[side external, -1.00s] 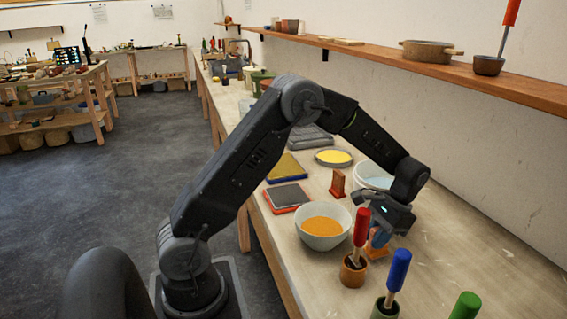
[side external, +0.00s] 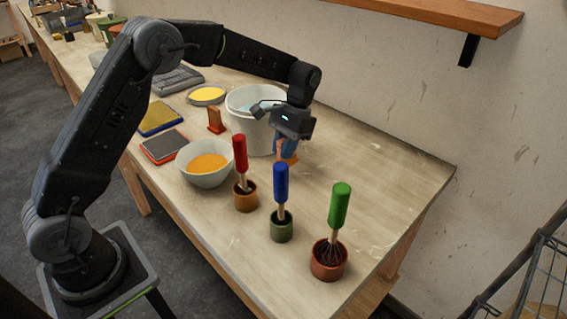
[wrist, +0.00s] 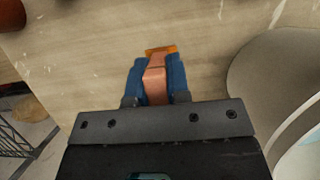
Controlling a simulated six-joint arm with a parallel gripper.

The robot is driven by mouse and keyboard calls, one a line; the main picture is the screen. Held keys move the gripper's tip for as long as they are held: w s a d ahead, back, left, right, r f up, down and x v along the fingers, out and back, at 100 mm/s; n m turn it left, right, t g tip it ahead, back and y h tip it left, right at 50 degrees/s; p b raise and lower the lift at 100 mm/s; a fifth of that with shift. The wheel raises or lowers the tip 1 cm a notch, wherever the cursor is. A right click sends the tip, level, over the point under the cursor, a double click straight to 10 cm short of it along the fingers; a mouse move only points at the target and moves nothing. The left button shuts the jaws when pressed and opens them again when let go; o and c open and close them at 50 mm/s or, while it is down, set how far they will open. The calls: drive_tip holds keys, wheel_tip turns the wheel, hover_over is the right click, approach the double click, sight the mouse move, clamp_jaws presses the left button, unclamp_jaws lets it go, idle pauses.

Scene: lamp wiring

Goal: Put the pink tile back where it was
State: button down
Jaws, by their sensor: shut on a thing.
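My gripper (side external: 287,150) is low over the bench, beside the white bucket. In the wrist view its blue fingers (wrist: 157,82) are shut on the pink tile (wrist: 155,80), one finger on each side. The tile looks upright between them. An orange piece (wrist: 161,50), like a small stand, shows at the tile's far end. In the side view this orange piece (side external: 290,158) shows just under the fingers, and the tile is mostly hidden. I cannot tell whether the tile rests in it. A brown-orange tile (side external: 215,119) stands upright in a similar base left of the bucket.
The white bucket (side external: 246,132) is close beside my gripper. A bowl of orange stuff (side external: 206,178) and pots with a red-handled tool (side external: 240,155), a blue-handled tool (side external: 281,185) and a green-handled whisk (side external: 338,210) stand nearer. The bench right of the gripper is clear.

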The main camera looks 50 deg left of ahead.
drive_tip(key=shift+f, duration=2.25)
drive_tip(key=shift+f, duration=0.1)
drive_tip(key=c, duration=1.1)
unclamp_jaws()
